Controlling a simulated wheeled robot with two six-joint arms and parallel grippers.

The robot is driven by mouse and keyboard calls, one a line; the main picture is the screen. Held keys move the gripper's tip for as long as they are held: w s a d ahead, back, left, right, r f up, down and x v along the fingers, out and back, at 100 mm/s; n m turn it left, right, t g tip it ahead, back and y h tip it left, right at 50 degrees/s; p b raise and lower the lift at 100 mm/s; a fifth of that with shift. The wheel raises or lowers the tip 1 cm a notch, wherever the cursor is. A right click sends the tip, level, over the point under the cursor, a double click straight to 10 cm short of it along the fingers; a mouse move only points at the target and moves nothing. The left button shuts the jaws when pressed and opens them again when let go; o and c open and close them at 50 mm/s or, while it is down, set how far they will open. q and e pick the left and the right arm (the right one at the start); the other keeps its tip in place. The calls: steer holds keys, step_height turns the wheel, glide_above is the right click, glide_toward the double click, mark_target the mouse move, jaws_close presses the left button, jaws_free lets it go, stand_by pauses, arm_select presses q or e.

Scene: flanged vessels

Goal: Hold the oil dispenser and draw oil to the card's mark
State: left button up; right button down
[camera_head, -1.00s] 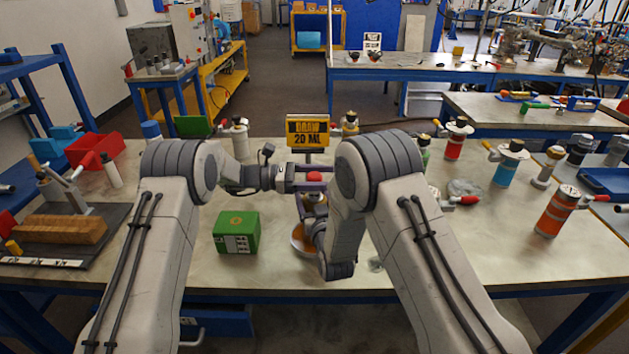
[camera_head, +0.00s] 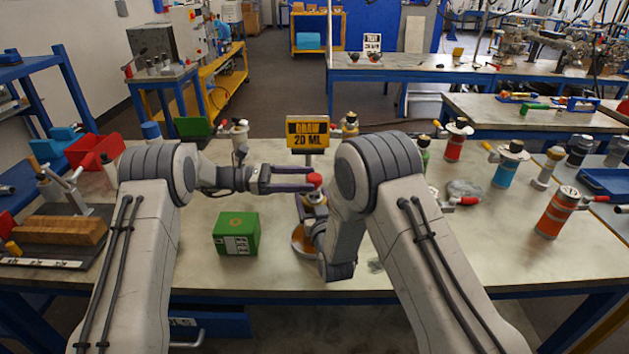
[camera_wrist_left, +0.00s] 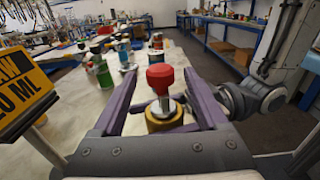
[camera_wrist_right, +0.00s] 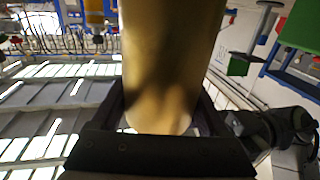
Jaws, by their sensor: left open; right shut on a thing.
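The oil dispenser (camera_head: 314,197) is upright near the table's middle, with a red knob (camera_head: 315,179) on top. The yellow and black card (camera_head: 308,135) behind it reads "DRAW 20 ML". My left gripper (camera_head: 309,180) is open, its purple fingers level with the knob from the left. In the left wrist view the knob (camera_wrist_left: 160,78) stands on a metal rod above a brass cap, between the spread fingers and apart from them. My right gripper (camera_wrist_right: 160,120) is shut on the dispenser's brass-coloured body (camera_wrist_right: 170,60). My right arm hides part of the dispenser in the head view.
A green box (camera_head: 236,233) stands to the left. Several flanged vessels, such as the orange one (camera_head: 556,212), stand at right. A red bin (camera_head: 92,152) and wooden block (camera_head: 60,230) are at far left.

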arm_select(q)
steer(key=a, duration=1.2)
arm_select(e)
jaws_free()
